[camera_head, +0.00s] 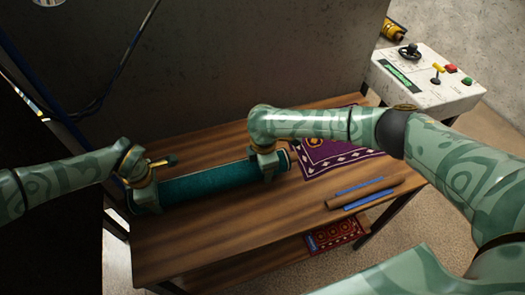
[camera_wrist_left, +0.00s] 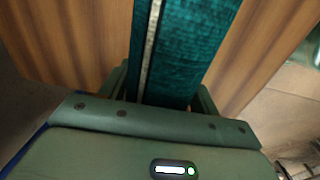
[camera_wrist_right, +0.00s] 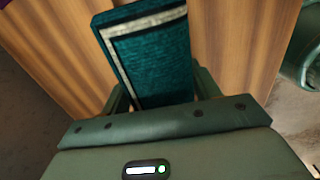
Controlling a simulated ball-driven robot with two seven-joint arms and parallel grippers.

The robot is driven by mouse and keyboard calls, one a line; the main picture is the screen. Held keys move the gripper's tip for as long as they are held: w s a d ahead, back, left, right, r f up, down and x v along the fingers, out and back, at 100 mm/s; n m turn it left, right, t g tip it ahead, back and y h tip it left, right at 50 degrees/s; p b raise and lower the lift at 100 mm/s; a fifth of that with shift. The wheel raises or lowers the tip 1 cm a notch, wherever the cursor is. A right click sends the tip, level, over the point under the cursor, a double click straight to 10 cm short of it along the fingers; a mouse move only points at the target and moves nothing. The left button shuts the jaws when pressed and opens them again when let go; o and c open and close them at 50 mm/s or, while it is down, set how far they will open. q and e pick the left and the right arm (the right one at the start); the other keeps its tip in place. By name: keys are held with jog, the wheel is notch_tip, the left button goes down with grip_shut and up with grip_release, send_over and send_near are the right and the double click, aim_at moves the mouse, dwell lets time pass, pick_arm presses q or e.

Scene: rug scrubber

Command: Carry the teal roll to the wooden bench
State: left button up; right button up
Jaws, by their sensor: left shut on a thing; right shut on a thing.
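The teal roll (camera_head: 208,184) lies lengthwise over the top of the wooden bench (camera_head: 215,235) in the head view. My left gripper (camera_head: 143,193) is shut on its left end, and my right gripper (camera_head: 266,168) is shut on it near its right end. The roll also shows between the jaws in the left wrist view (camera_wrist_left: 185,50) and in the right wrist view (camera_wrist_right: 152,62), where its pale border stripe is visible. Bench planks show beneath it in both wrist views. I cannot tell whether the roll touches the bench top or is slightly above it.
A purple patterned rug (camera_head: 335,150) lies on the bench behind the right arm. A red patterned rug (camera_head: 335,234) is on the lower shelf. A white control box (camera_head: 425,80) stands at the back right.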

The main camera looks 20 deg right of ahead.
pick_arm(q)
jog(key=shift+w+d+r, duration=0.1)
jog(key=shift+w, duration=0.05)
pick_arm(e)
jog(key=shift+w, duration=0.15)
pick_arm(q)
jog(key=shift+r, duration=0.1)
pick_arm(e)
jog(key=shift+r, duration=0.2)
jog(key=shift+f, duration=0.15)
